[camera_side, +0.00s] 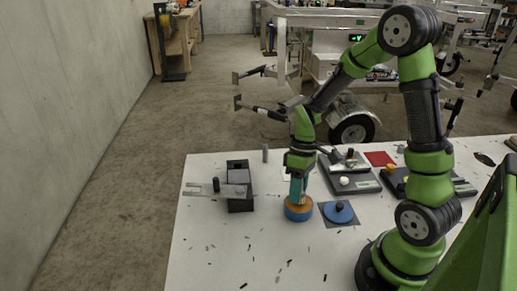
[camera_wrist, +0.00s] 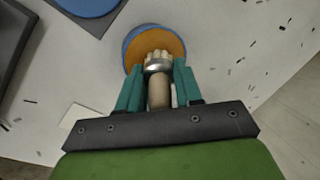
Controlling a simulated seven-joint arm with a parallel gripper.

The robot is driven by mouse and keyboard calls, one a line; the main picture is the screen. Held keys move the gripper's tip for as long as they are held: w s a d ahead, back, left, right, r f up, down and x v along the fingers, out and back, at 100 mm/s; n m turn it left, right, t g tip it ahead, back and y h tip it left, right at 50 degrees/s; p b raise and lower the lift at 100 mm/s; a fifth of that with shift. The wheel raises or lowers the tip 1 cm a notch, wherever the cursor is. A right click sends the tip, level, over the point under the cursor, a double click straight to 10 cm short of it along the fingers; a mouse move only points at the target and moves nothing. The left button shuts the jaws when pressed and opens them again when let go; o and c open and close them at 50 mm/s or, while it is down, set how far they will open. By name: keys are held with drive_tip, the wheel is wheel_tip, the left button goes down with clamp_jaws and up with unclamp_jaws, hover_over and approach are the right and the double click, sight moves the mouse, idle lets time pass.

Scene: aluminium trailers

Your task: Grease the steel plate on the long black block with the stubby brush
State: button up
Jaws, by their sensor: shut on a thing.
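My gripper (camera_side: 297,193) is shut on the stubby brush (camera_wrist: 159,90), which has a wooden handle, a metal collar and pale bristles. The teal fingers (camera_wrist: 158,67) grip its sides, and the bristles point down over a round blue tub (camera_side: 299,214) with an orange top (camera_wrist: 173,43). I cannot tell whether the bristles touch the orange surface. The long black block (camera_side: 240,206) lies on the table left of the tub. A grey steel plate (camera_side: 238,177) rests on it, and my gripper is well to its right.
A flat grey piece with a black knob (camera_side: 215,185) reaches across the block's left side. A blue disc (camera_side: 338,212) sits on a dark square right of the tub. Dark trays (camera_side: 350,185) stand behind. Small dark bits litter the white table's front (camera_side: 230,260).

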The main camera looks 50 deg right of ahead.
drive_tip(key=shift+r, duration=3.5)
drive_tip(key=w+a+r+m, duration=0.2)
drive_tip(key=w+a+r, duration=0.3)
drive_tip(key=w+r, duration=0.25)
drive_tip(key=w+d+f, duration=0.1)
drive_tip(key=w+d, duration=0.4)
drive_tip(key=w, duration=0.5)
drive_tip(key=shift+s+f, duration=0.15)
drive_tip(key=shift+f, duration=1.15)
drive_tip(key=shift+s+f, duration=0.15)
drive_tip(key=shift+f, duration=1.15)
